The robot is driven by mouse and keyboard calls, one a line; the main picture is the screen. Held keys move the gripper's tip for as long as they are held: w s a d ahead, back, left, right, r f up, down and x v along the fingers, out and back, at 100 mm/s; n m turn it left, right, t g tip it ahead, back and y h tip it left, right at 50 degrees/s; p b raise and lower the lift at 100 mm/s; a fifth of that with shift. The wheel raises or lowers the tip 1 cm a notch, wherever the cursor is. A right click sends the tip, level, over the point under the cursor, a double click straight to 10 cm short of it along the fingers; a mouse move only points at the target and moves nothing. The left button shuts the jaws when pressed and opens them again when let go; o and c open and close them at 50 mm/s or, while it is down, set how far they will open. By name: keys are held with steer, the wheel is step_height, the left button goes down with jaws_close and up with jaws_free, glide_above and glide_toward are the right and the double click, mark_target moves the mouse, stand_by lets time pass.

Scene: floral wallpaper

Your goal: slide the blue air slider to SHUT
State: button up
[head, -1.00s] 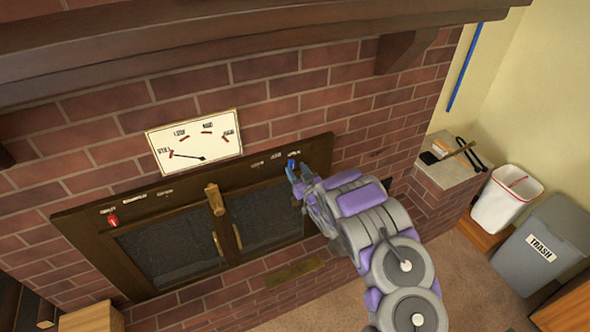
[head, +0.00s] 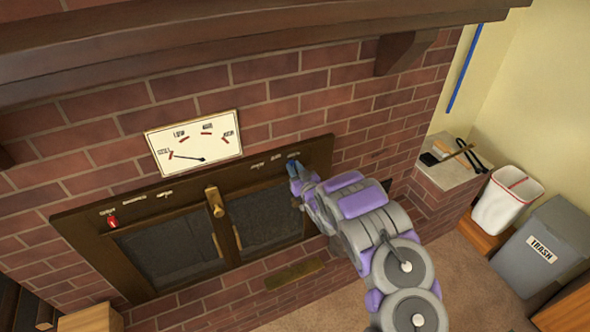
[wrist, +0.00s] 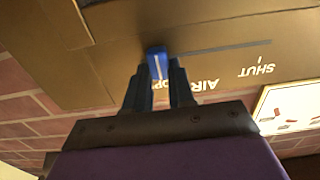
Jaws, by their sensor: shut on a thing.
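The blue air slider (wrist: 157,62) is a small upright knob between my fingers in the wrist view. In the head view its blue (head: 292,164) shows at the upper right of the dark fireplace frame, mostly behind my fingertips. My gripper (wrist: 160,78) is shut on it, with a dark finger on each side. In the wrist view, a thin slot (wrist: 220,49) runs right from the slider to a tick by the SHUT label (wrist: 257,70). The slider is at the far end from SHUT.
A dial gauge (head: 193,144) hangs above the frame. A red knob (head: 112,222) is at the frame's left. The glass doors (head: 165,250) below are closed. A trash bin (head: 541,247) and a white basket (head: 507,199) stand at the right.

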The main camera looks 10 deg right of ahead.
mark_target(257, 172)
jaws_close()
steer(key=s+a+p, duration=0.1)
steer(key=a, duration=0.3)
steer(key=s+a+p, duration=0.1)
steer(key=a+p, duration=0.1)
steer(key=a, duration=0.2)
steer(key=s+a+p, duration=0.1)
steer(key=a, duration=0.3)
steer(key=shift+s+a, duration=0.15)
steer(key=shift+a, duration=0.15)
steer(key=shift+d, duration=0.1)
steer(key=shift+o, duration=1.9)
jaws_free()
steer(key=o, duration=0.4)
steer(key=shift+a, duration=0.25)
